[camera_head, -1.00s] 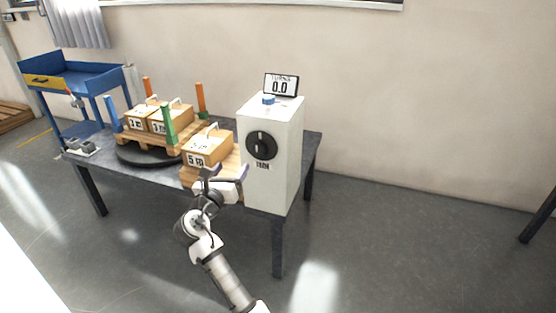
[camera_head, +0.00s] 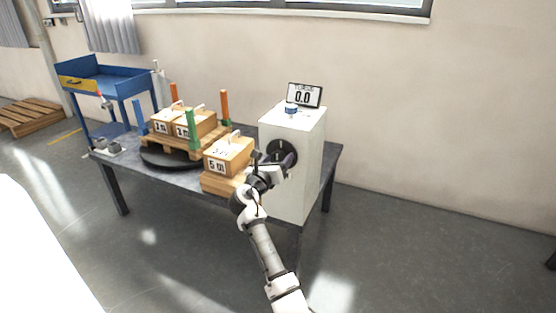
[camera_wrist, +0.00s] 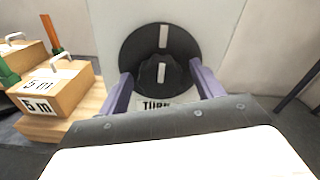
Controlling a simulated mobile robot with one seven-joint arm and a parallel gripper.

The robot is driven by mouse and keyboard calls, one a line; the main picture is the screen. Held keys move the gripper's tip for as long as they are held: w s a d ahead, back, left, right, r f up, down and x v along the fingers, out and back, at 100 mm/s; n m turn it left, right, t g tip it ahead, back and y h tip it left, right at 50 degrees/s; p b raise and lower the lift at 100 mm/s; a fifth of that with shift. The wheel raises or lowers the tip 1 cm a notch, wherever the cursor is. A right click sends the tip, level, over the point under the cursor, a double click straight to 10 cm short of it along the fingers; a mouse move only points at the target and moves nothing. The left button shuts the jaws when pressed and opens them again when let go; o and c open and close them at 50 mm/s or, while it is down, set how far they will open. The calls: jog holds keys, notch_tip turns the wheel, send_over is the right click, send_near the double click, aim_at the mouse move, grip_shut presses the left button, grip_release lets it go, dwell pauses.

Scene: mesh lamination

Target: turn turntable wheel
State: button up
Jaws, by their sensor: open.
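The black turn wheel (camera_head: 283,152) is on the front of a white box (camera_head: 304,186) at the table's right end. In the wrist view the wheel (camera_wrist: 161,37) shows as a black disc with a ridged centre knob (camera_wrist: 160,76). White marks on disc and knob both stand upright, above a partly hidden label. My gripper (camera_head: 284,163) is in front of the wheel. Its purple fingers (camera_wrist: 163,82) are open, one on each side of the knob; I cannot tell whether they touch it. The black turntable (camera_head: 165,157) carries a pallet (camera_head: 186,140).
Boxes marked 1 m (camera_head: 164,122) and 5 m (camera_head: 229,153) stand left of the white box, the 5 m one close to my gripper. Green, blue and orange posts surround the pallet. A blue cart (camera_head: 112,80) is at the back left.

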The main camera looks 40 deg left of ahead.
jog(key=shift+w+a, duration=0.15)
jog(key=shift+w, duration=0.35)
jog(key=c, duration=1)
